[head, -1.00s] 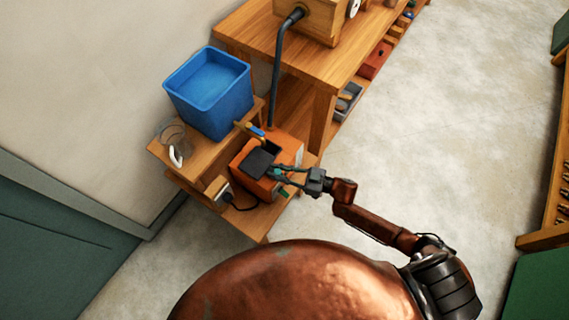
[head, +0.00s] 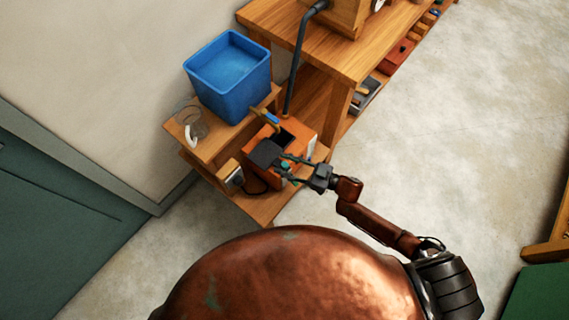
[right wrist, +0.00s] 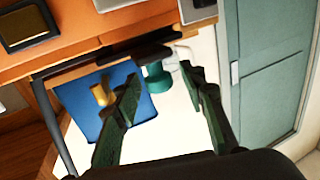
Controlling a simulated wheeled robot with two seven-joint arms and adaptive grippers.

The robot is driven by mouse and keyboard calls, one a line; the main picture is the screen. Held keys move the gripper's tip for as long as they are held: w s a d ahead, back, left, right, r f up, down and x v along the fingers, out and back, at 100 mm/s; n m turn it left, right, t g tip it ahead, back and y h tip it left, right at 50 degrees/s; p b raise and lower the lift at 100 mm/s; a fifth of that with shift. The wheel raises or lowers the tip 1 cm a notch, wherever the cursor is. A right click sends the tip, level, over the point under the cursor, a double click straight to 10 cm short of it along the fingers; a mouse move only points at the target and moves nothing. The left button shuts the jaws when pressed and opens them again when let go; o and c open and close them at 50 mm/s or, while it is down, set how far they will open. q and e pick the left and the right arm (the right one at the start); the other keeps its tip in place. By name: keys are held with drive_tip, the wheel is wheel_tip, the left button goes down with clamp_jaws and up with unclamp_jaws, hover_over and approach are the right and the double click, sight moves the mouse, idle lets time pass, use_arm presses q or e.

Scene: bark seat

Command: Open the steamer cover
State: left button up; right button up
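The orange box-shaped steamer (head: 297,153) stands on the low wooden stand in the head view. Its dark square cover (head: 266,152) sits toward the near left, and a dark opening shows behind it. In the right wrist view a dark bar (right wrist: 138,57), apparently the cover edge-on, has a teal knob (right wrist: 157,82) below it. My right gripper (head: 285,169) is at the near side of the steamer, beside the cover. In the wrist view its fingers (right wrist: 162,78) are wide apart, with the knob beyond and between the tips; contact cannot be told. My left gripper is not in view.
A blue tub (head: 235,95) and a clear glass jug (head: 190,122) stand on the raised shelf left of the steamer. A dark pipe (head: 295,70) rises behind it. A larger wooden bench (head: 345,62) is beyond. The floor to the right is clear.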

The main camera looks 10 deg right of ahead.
drive_tip(key=v, duration=1.2)
idle(0.3)
